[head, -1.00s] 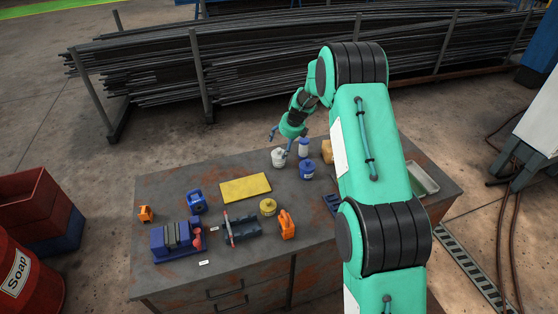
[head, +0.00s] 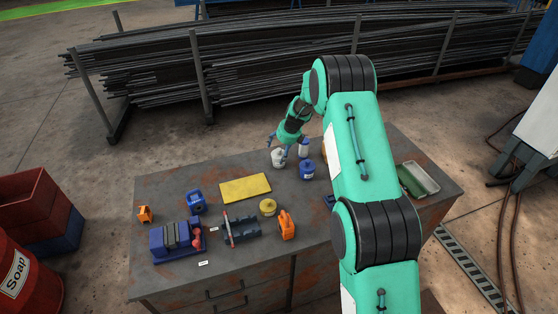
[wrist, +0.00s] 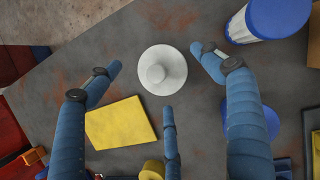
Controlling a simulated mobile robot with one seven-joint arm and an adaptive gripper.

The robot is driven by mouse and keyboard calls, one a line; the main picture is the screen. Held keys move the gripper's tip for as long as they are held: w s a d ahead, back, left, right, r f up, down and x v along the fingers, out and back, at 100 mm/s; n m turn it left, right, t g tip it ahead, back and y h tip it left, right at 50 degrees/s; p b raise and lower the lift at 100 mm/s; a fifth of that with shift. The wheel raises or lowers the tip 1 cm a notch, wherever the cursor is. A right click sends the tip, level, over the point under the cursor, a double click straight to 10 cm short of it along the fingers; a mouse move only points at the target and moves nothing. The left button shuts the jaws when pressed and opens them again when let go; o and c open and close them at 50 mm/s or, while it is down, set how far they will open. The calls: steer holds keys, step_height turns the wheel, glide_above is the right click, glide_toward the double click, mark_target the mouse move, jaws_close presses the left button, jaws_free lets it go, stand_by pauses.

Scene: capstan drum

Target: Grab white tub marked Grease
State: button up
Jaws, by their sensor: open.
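A small white tub (head: 278,158) with a knobbed round lid stands upright near the back edge of the workbench; its label is too small to read. In the wrist view the white tub (wrist: 162,70) is seen from above. My gripper (head: 281,145) is just above and around it in the head view. In the wrist view its three blue fingers are spread open, with the tub between and beyond the fingertips and bare gaps around it. Nothing is held.
A blue jar (head: 307,169) and a white bottle with a blue cap (head: 303,149) stand close to the tub's right. A yellow pad (head: 245,187) lies in front. A yellow tub (head: 268,207) and an orange part (head: 287,225) are nearer. The bench (head: 160,190) is clear at back left.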

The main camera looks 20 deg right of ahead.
steer(key=shift+x, duration=1.85)
steer(key=shift+w, duration=0.1)
steer(key=c, duration=1.5)
steer(key=shift+r, duration=0.1)
steer(key=shift+d+r, duration=0.1)
steer(key=shift+r, duration=0.7)
step_height(320, 180, up, 2)
steer(key=shift+r, duration=0.15)
steer(key=s+a+r+p, duration=0.1)
steer(key=s+a, duration=0.1)
steer(key=s, duration=1.4)
steer(key=shift+a, duration=0.1)
